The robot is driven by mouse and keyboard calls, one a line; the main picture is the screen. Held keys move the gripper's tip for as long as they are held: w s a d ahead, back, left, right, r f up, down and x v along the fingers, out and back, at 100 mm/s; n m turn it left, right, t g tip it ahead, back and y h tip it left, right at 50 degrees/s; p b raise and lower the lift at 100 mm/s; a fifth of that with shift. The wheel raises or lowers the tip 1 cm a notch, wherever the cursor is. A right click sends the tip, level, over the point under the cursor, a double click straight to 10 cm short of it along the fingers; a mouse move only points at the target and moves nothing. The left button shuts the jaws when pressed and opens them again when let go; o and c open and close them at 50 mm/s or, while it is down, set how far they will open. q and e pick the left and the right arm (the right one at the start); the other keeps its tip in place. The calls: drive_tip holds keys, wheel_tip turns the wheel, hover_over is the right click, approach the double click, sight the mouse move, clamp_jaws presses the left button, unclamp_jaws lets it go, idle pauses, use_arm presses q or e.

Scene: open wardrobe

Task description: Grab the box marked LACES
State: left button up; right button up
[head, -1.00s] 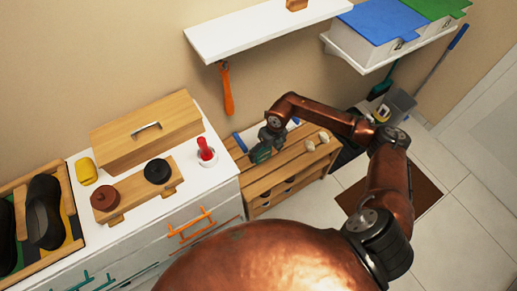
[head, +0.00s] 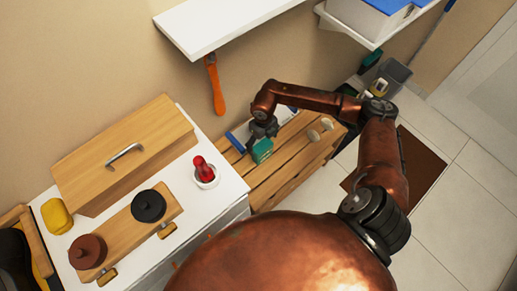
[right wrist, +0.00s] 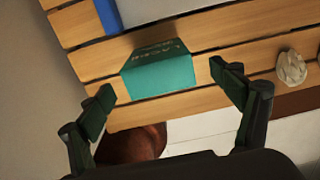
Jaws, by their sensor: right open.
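My right gripper (head: 262,132) is open and empty above the box. In the right wrist view its fingers (right wrist: 165,80) stand apart, one at each side of the box, with gaps between. My left gripper is not in view.
A white dresser (head: 225,190) with a wooden box (head: 125,155) and a red object (head: 204,172) stands left. A white shelf (head: 225,25) hangs above.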

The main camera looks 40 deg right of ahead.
sight(262, 145)
wheel_tip(262, 145, down, 2)
drive_tip(key=shift+f+b, duration=0.25)
drive_tip(key=shift+b, duration=0.05)
drive_tip(key=shift+a+f, duration=0.1)
drive_tip(key=shift+f, duration=0.7)
wheel_tip(262, 145, down, 4)
drive_tip(key=shift+s+r+b, duration=0.1)
drive_tip(key=shift+s+b, duration=0.05)
drive_tip(key=shift+b, duration=0.95)
drive_tip(key=shift+f, duration=0.2)
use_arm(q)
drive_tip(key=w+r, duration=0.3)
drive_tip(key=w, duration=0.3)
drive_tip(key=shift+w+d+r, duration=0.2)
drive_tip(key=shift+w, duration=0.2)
use_arm(e)
drive_tip(key=shift+c, duration=0.7)
drive_tip(key=c, duration=1.2)
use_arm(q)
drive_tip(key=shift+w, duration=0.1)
use_arm(e)
drive_tip(key=shift+r, duration=0.2)
